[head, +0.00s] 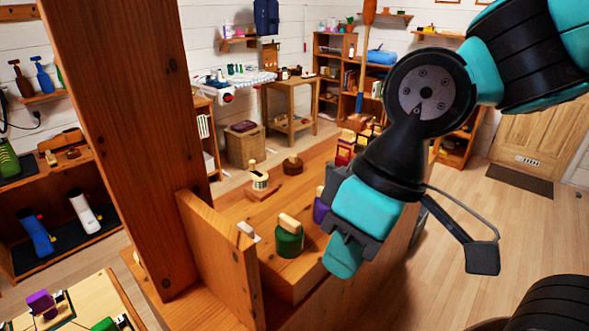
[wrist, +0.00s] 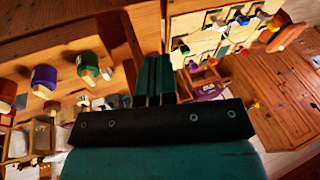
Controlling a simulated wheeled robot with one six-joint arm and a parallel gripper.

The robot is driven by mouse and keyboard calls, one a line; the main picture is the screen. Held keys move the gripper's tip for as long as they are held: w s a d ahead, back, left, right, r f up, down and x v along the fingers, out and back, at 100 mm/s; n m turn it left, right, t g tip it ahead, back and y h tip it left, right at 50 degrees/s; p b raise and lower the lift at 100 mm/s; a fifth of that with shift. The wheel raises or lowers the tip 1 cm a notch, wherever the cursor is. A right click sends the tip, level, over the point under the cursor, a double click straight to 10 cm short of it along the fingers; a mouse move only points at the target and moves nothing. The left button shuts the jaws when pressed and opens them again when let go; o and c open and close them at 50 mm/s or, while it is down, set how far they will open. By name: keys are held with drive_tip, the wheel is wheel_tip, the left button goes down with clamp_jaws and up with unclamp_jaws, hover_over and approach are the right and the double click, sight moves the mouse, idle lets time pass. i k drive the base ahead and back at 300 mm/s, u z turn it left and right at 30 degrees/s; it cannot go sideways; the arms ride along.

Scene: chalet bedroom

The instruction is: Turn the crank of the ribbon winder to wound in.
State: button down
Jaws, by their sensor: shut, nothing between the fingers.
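The likeliest ribbon winder is a small cream spool with a dark band and a knob on top (head: 259,181), on a wooden base on the bench top in the head view. Its crank is too small to make out, so I cannot tell how it is turned. My gripper (head: 342,262) points down in front of the bench, to the right of and nearer than this piece, apart from it. In the wrist view its teal fingers (wrist: 157,75) are together and empty. I cannot clearly pick out the winder there.
A green cylinder with a wooden handle (head: 289,241) stands nearby on the bench (head: 232,208); a purple one (head: 320,207) is partly behind my gripper. A brown round piece (head: 292,165) sits farther back. A thick wooden post (head: 125,120) and upright board (head: 222,262) stand left.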

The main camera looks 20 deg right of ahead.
sight(260, 178)
drive_tip(key=z, duration=2.2)
drive_tip(key=i, duration=1.9)
drive_tip(key=u, duration=3.7)
drive_tip(key=i, duration=0.5)
drive_tip(key=z, duration=0.05)
